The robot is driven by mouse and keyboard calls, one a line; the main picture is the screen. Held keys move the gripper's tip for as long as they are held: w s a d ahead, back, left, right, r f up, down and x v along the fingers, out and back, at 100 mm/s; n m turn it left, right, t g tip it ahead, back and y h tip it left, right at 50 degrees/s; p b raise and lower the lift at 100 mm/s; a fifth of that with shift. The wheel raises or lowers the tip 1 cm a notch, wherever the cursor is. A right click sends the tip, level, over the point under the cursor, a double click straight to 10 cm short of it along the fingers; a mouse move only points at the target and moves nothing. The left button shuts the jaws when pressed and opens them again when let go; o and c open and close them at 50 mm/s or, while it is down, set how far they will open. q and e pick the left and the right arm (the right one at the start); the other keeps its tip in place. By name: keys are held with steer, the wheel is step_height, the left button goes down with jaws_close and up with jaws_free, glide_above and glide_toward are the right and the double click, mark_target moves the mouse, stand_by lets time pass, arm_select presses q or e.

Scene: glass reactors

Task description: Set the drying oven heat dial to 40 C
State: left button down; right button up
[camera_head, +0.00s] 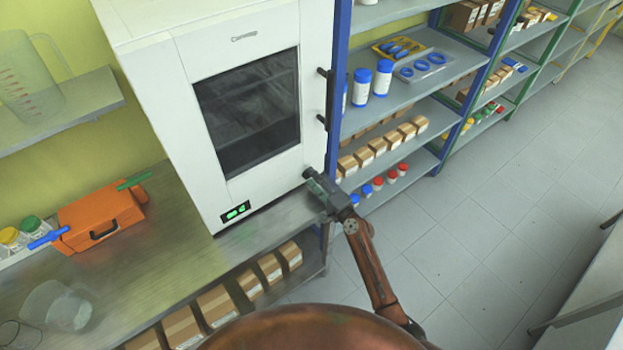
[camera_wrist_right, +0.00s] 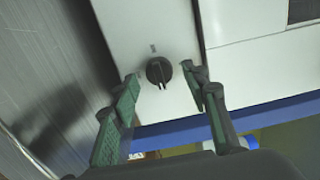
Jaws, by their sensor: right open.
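The white drying oven (camera_head: 188,110) stands on a metal bench, with a dark window in its door and a green-lit display (camera_head: 236,211) low on its front. The black heat dial (camera_wrist_right: 159,70) shows in the right wrist view on the white panel, with small faint marks around it that I cannot read. My right gripper (camera_head: 311,180) is at the lower right corner of the oven front. In the right wrist view its open fingers (camera_wrist_right: 165,84) stand on either side of the dial, apart from it. The dial is hidden in the head view. My left gripper is not in view.
The metal bench (camera_head: 170,245) holds an orange case (camera_head: 98,215) and a clear beaker (camera_head: 70,305). Shelves with a blue post (camera_head: 340,60) stand close right of the oven, bearing bottles and boxes. The tiled floor (camera_head: 480,230) is open at the right.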

steer(key=v, duration=1.1)
steer(key=shift+s+d, duration=0.1)
steer(key=shift+s, duration=0.05)
